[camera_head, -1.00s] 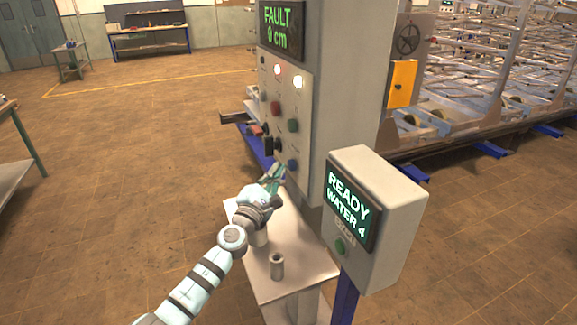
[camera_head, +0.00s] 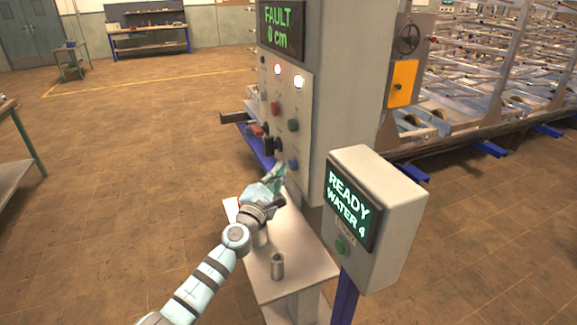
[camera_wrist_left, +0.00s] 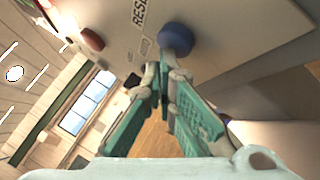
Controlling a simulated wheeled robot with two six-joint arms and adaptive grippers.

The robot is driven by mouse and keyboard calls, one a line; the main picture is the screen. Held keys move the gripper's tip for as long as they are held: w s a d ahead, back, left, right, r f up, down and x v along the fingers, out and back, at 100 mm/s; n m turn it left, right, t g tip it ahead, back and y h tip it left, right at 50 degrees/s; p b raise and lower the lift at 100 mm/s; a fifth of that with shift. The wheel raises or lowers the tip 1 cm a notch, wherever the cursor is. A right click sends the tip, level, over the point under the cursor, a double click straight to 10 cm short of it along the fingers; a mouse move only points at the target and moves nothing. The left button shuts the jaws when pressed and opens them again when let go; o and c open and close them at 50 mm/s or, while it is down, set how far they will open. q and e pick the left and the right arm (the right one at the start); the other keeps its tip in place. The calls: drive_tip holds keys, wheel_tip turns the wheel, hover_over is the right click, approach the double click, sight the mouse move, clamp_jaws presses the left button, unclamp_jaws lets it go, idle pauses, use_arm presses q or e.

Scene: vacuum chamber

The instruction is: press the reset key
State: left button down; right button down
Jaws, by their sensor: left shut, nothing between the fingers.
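The reset key is a round blue button (camera_head: 293,164) low on the grey control cabinet's panel. In the left wrist view the blue button (camera_wrist_left: 176,38) sits beside a label whose visible letters read "RESE". My left gripper (camera_head: 281,171) is shut and empty, with its fingertips close to the button in the head view. In the left wrist view the closed fingertips (camera_wrist_left: 160,70) are just short of the button in the picture; I cannot tell whether they touch it. My right gripper is not in view.
The cabinet screen (camera_head: 281,30) reads "FAULT 0 cm". Red (camera_head: 275,108) and green (camera_head: 293,125) buttons sit above the blue one. A grey box (camera_head: 390,215) reading "READY WATER 4" stands at the right. A metal cup (camera_head: 277,266) stands on the small white table (camera_head: 300,265) below.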

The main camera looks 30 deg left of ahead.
use_arm(q)
drive_tip(key=shift+w+d, duration=0.1)
drive_tip(key=shift+w, duration=0.05)
idle(0.5)
drive_tip(key=shift+s+a, duration=0.45)
drive_tip(key=shift+s, duration=0.35)
drive_tip(key=shift+a, duration=0.1)
drive_tip(key=shift+s+a+b, duration=0.2)
drive_tip(key=shift+s+a, duration=0.5)
drive_tip(key=shift+s, duration=0.35)
drive_tip(key=shift+s+a+b, duration=0.15)
drive_tip(key=shift+s+a, duration=0.5)
drive_tip(key=shift+s, duration=0.35)
